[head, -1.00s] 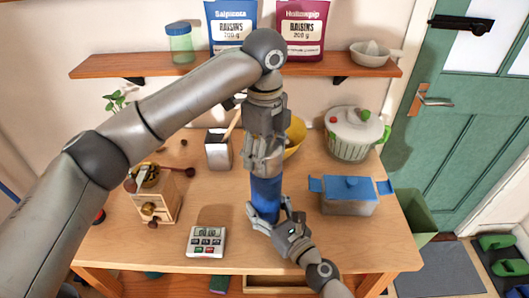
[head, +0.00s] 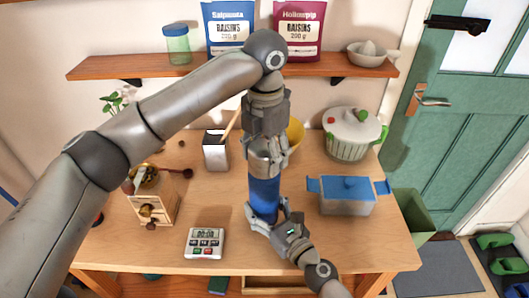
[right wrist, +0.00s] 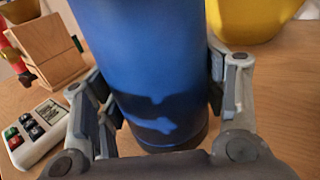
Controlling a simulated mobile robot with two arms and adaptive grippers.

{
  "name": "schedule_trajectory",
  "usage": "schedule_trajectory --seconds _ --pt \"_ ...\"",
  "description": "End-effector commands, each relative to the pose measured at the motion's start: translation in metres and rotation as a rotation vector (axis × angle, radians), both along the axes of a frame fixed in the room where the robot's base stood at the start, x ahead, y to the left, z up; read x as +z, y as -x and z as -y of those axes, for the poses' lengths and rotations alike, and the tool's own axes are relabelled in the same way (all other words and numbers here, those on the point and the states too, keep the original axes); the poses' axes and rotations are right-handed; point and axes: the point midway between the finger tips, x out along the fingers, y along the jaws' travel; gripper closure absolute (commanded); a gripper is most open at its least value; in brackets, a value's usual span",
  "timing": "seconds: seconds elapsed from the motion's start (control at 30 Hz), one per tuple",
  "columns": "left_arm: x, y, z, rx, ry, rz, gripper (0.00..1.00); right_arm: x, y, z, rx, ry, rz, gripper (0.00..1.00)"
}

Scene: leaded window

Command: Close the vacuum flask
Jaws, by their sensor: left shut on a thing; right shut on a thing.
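The blue vacuum flask (head: 265,196) stands upright on the wooden table, and its body fills the middle of the right wrist view (right wrist: 148,62). My right gripper (head: 268,221) is shut on the flask low on its body, with one finger on each side in the right wrist view (right wrist: 158,92). My left gripper (head: 267,153) points down from above and is shut around a silver-grey lid at the flask's top. The fingers hide most of the lid, so I cannot tell how it sits on the neck.
A kitchen timer (head: 204,243) and a coffee grinder (head: 154,201) stand to the left. A grey pot with a blue lid (head: 347,199) is close on the right. A yellow bowl (head: 295,134) and a white box (head: 216,157) stand behind. A shelf (head: 150,67) runs above.

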Motion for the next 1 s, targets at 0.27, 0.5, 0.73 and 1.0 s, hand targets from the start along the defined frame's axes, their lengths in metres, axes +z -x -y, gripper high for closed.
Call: schedule_trajectory --seconds 0.27,0.5,0.73,1.0 --pt "0.0013 -0.0002 0.0005 -0.163 0.001 0.004 0.65 -0.0013 0.0009 -0.0003 0.002 0.003 -0.001 1.0" --pt "0.0013 -0.0002 0.0006 -0.161 0.001 0.004 0.41 -0.0014 0.0009 -0.0005 0.002 0.003 -0.001 1.0" --pt "0.0007 0.0 0.0006 -0.161 0.001 0.002 0.2 -0.0015 0.0009 -0.0005 0.002 0.003 -0.001 1.0" --pt "0.0012 0.0003 0.0007 -0.161 0.0 0.002 0.2 -0.0014 0.0009 -0.0004 0.002 0.002 -0.002 1.0"
